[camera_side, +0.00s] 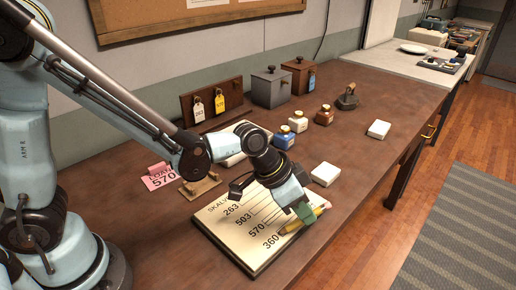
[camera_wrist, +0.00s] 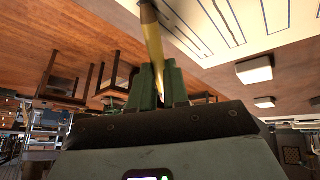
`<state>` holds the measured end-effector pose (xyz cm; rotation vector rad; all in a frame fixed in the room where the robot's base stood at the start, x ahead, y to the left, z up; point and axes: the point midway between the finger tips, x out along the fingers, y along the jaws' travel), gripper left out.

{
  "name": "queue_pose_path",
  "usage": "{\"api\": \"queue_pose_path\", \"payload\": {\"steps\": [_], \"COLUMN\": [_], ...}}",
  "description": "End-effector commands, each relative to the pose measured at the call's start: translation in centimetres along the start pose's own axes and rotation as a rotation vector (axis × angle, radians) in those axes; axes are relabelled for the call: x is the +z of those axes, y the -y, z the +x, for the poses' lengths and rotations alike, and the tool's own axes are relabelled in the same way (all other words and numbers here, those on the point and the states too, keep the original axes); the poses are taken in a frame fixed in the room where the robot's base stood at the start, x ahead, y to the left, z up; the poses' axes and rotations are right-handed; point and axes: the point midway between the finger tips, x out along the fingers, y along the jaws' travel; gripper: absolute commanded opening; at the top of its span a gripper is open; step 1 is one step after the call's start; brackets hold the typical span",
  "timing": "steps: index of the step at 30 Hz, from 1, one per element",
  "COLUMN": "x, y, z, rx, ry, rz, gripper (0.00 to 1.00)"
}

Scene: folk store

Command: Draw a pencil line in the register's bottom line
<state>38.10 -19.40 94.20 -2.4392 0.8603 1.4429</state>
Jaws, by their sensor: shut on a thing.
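The register (camera_side: 248,250) lies open-faced on the brown table, with the numbers 263, 503, 570 and 360 down its page, ruled lines beside them. Its lined page also shows at the top of the wrist view (camera_wrist: 215,35). My gripper (camera_side: 308,213) is over the page's lower right part, its green fingers shut on a yellow pencil (camera_side: 290,227). In the wrist view the pencil (camera_wrist: 153,45) stands out from between the fingers (camera_wrist: 158,85) towards the page. One pencil end is near the bottom line beside 360. I cannot tell whether it touches the paper.
A white block (camera_side: 325,174) sits just behind the register; another (camera_side: 378,129) is farther right. Ink bottles, blue (camera_side: 284,138), cream (camera_side: 298,122) and red-brown (camera_side: 324,116), stand behind. A pink 570 ticket (camera_side: 160,178) and a wooden stand (camera_side: 200,187) are left. Table right of the register is clear.

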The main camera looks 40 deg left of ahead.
Motion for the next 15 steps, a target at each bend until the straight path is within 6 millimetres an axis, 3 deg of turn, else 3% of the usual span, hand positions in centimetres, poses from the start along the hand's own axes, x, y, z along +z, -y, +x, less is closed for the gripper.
{"api": "queue_pose_path", "payload": {"steps": [8,15], "x": [0.2,-0.7], "y": [-0.1,-0.3], "z": [-0.1,-1.3], "rx": [0.003,0.002], "ry": [0.007,0.005], "rz": [0.0,0.0], "gripper": [0.0,0.0]}}
